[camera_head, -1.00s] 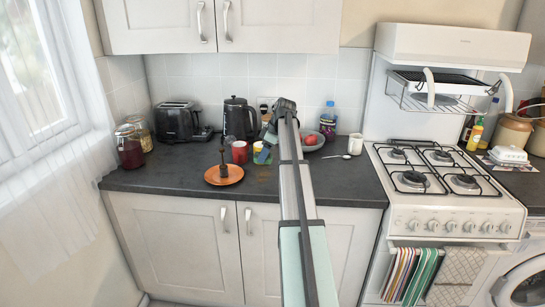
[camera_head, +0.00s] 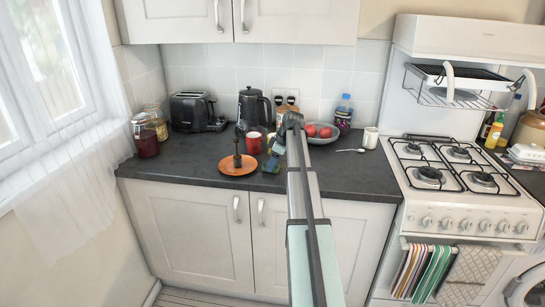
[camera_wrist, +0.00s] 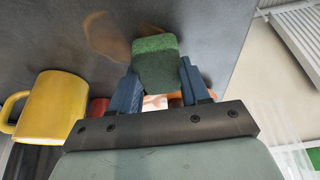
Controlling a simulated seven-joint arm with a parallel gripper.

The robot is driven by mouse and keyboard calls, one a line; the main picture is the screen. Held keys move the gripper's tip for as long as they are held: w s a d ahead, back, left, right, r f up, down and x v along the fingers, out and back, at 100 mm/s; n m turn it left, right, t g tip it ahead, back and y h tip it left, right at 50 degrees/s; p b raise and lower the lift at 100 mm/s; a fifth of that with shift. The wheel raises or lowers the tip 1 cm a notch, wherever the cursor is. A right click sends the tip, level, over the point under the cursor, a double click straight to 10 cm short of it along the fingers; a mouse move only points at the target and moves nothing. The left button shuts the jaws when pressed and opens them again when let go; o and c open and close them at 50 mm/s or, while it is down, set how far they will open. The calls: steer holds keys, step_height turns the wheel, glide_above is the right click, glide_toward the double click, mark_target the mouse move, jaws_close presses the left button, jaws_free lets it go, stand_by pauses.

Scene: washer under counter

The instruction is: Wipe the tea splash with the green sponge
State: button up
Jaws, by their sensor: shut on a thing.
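My gripper (camera_head: 275,153) is low over the dark worktop, between the orange plate and the fruit bowl. In the wrist view its two blue fingers (camera_wrist: 158,85) are shut on the green sponge (camera_wrist: 155,62). The sponge also shows in the head view (camera_head: 270,166), close to the worktop; I cannot tell if it touches. The tea splash (camera_wrist: 106,36) is a brown, see-through smear on the worktop, beside the sponge in the wrist view. In the head view I cannot make it out clearly behind the gripper and sponge.
A yellow mug (camera_wrist: 52,106) stands close to the gripper. A red mug (camera_head: 254,143) and an orange plate (camera_head: 231,169) with a dark upright item are to the left. The kettle (camera_head: 251,110) is behind, the fruit bowl (camera_head: 322,138) and white mug (camera_head: 370,138) to the right.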

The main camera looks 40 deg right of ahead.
steer(key=shift+s+d+f, duration=0.15)
steer(key=shift+s+d, duration=1.2)
steer(key=shift+s+d+f, duration=0.1)
steer(key=shift+s+d, duration=1.2)
steer(key=shift+s, duration=0.05)
steer(key=shift+w+d, duration=0.15)
steer(key=shift+d, duration=0.15)
steer(key=shift+w+d, duration=0.3)
steer(key=shift+w, duration=0.3)
steer(key=shift+w+a, duration=2.15)
steer(key=shift+a, duration=0.15)
steer(key=shift+w+a, duration=0.45)
steer(key=shift+w, duration=0.05)
steer(key=shift+w+d, duration=0.6)
steer(key=shift+d, duration=0.15)
steer(key=shift+s+d, duration=0.5)
steer(key=shift+s, duration=0.25)
steer(key=shift+s+d, duration=2.1)
step_height(320, 180, up, 8)
